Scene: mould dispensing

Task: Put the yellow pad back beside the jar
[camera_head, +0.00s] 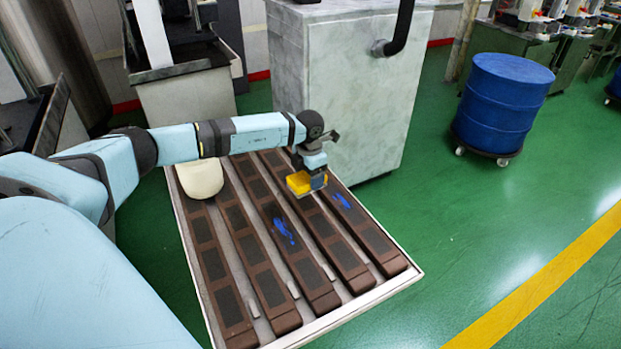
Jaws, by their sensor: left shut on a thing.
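The yellow pad (301,183) is held in my left gripper (312,178), above the far part of the brown moulds. The gripper is shut on it, and the pad is small and partly covered by the gripper. A rounded cream-white thing (201,178), which may be the jar, stands at the far left corner of the tray, to the left of the pad and apart from it. The brown moulds (268,285) lie in long rows. Blue smears (284,231) mark one mould, and another blue smear (341,200) marks the one at the right. My right gripper is not in view.
The moulds lie on a pale tray or table with a raised rim (372,303). A grey-white cabinet (350,90) stands close behind it. A blue drum (503,100) on a wheeled base stands at the right. Green floor (480,230) is clear to the right.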

